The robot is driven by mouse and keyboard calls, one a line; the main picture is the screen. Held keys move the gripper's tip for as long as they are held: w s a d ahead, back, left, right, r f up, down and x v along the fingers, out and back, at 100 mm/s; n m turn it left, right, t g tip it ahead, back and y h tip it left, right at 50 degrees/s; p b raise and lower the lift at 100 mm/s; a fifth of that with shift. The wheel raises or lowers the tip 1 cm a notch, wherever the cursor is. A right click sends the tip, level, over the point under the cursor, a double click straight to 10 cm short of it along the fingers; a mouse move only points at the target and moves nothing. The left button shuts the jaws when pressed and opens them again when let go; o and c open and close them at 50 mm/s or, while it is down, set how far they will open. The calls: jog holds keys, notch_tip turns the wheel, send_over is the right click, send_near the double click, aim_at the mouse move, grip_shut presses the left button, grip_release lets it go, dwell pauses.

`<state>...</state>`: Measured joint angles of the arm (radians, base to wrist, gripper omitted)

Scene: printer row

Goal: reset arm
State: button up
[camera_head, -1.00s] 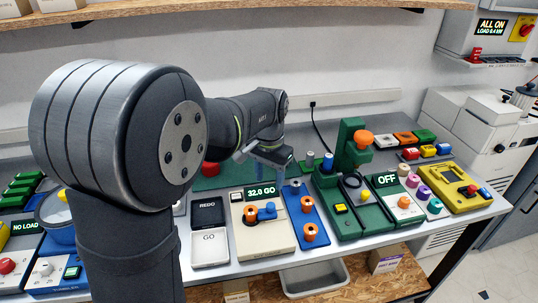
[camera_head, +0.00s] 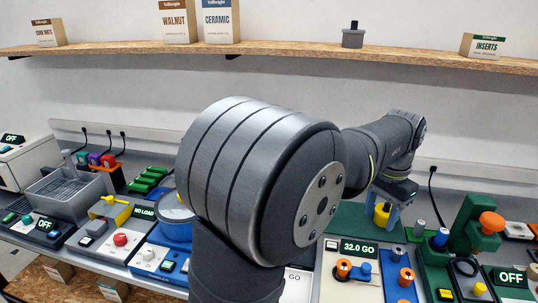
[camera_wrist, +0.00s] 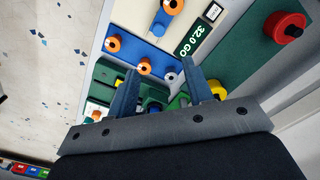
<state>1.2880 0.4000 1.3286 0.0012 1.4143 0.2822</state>
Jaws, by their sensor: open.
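My gripper (camera_head: 391,217) hangs from my arm at the right of the head view, over the back of the bench near the 32.0 GO display (camera_head: 360,247). In the wrist view my gripper (camera_wrist: 160,72) has its two blue-grey fingers well apart, with nothing held between them. A yellow knob (camera_head: 381,213) shows beside the fingers in the head view. The big grey joint of my arm fills the middle of the head view and hides part of the bench.
The beige 32.0 GO station (camera_head: 345,290) and a blue strip with orange knobs (camera_head: 404,277) lie in front of my gripper. A green fixture with an orange knob (camera_head: 491,222) stands to the right. A wooden shelf (camera_head: 300,63) with boxes runs above. A red knob (camera_wrist: 285,27) shows in the wrist view.

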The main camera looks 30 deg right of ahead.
aim_at(367, 265)
notch_tip(367, 265, down, 18)
jog(key=shift+r, duration=0.2)
jog(key=shift+s+d+r, duration=0.1)
jog(key=shift+s+d, duration=0.05)
dwell(0.5)
